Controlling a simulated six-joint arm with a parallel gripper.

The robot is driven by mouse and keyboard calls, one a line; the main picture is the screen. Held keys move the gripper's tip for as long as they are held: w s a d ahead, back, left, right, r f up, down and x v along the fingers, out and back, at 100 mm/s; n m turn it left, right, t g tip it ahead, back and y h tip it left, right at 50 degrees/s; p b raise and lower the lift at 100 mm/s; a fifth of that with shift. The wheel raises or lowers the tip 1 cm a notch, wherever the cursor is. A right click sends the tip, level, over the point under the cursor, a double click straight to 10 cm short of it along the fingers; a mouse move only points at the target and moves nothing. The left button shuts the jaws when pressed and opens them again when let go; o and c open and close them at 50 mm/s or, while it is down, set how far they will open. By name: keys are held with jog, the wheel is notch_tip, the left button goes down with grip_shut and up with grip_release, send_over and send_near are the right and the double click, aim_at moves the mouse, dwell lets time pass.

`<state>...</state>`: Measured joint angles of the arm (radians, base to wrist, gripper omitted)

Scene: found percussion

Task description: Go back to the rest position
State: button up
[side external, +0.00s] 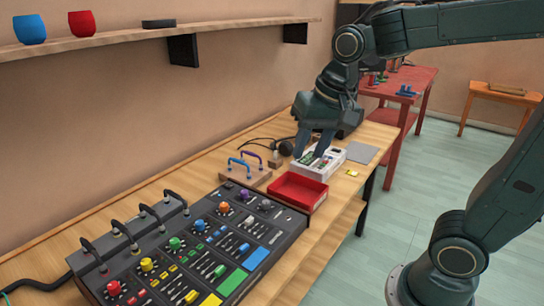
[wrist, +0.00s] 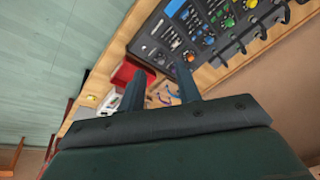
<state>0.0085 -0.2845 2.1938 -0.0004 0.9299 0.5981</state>
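My gripper (side external: 311,150) points down over the back part of the wooden table, at a white device (side external: 327,162) with dark and green parts. In the wrist view, the two fingers of my gripper (wrist: 161,72) stand apart with nothing between them. I cannot tell whether the fingertips touch the white device; it is partly hidden behind a finger in the wrist view.
A red tray (side external: 297,192) sits beside the white device. A wooden block with blue and purple handles (side external: 249,172) is left of it. A large mixer panel (side external: 200,250) fills the table's front. A shelf (side external: 130,36) runs along the wall. A red table (side external: 405,85) stands behind.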

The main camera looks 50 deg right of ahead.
jog(key=s+n+t, duration=0.2)
jog(key=s+n, duration=0.5)
jog(key=s, duration=0.4)
jog(key=shift+f, duration=0.4)
